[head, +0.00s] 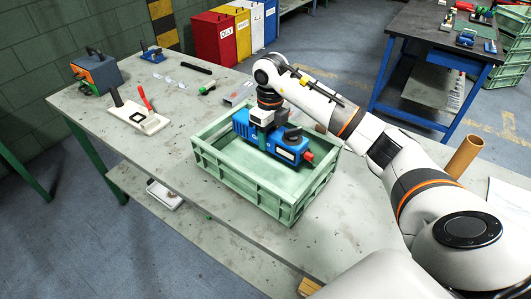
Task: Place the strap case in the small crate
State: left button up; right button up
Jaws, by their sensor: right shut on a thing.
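The strap case appears to be the long blue case (285,150) with a black handle on top and a red end. My right gripper (262,118) comes down from above and is shut on its left part. The small crate (242,187) is light green, open-topped and stands on the grey table. The case is over the crate's opening, toward its back side, lying lengthwise from upper left to lower right. I cannot tell whether its underside touches the crate. The crate's visible floor is bare. My left gripper is not in view.
Small parts lie behind the crate. A brown tube (463,157) stands to the right.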

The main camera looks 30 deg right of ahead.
aim_at(269, 159)
notch_tip(269, 159, down, 2)
notch_tip(269, 159, down, 4)
jog(key=shift+r, duration=0.1)
jog(key=shift+f, duration=0.2)
jog(key=o, duration=1.2)
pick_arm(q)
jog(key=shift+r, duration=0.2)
